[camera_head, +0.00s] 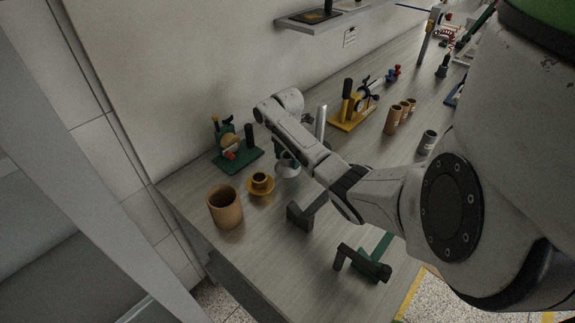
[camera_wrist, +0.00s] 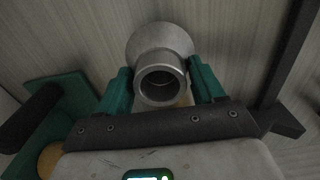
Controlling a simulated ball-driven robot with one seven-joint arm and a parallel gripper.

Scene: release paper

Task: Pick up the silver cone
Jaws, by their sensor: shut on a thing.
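The silver cone (camera_wrist: 161,60) shows in the wrist view between the two green fingers of my gripper (camera_wrist: 160,88). Its narrow open collar points toward the camera and its wide flared rim lies beyond. My gripper is shut on it, with a finger on either side of the collar. In the head view the silver cone (camera_head: 287,168) is at the end of my arm, beside the brass cone, and partly hidden by my arm. I cannot tell whether its rim touches the table.
A brass cone (camera_head: 260,184) and a brown cup (camera_head: 226,207) stand on the table (camera_head: 255,245) to the left. A green-based device (camera_head: 238,158) is behind. A dark angled block (camera_head: 301,215) stands in front of my arm. A yellow-based device (camera_head: 352,112) is farther right.

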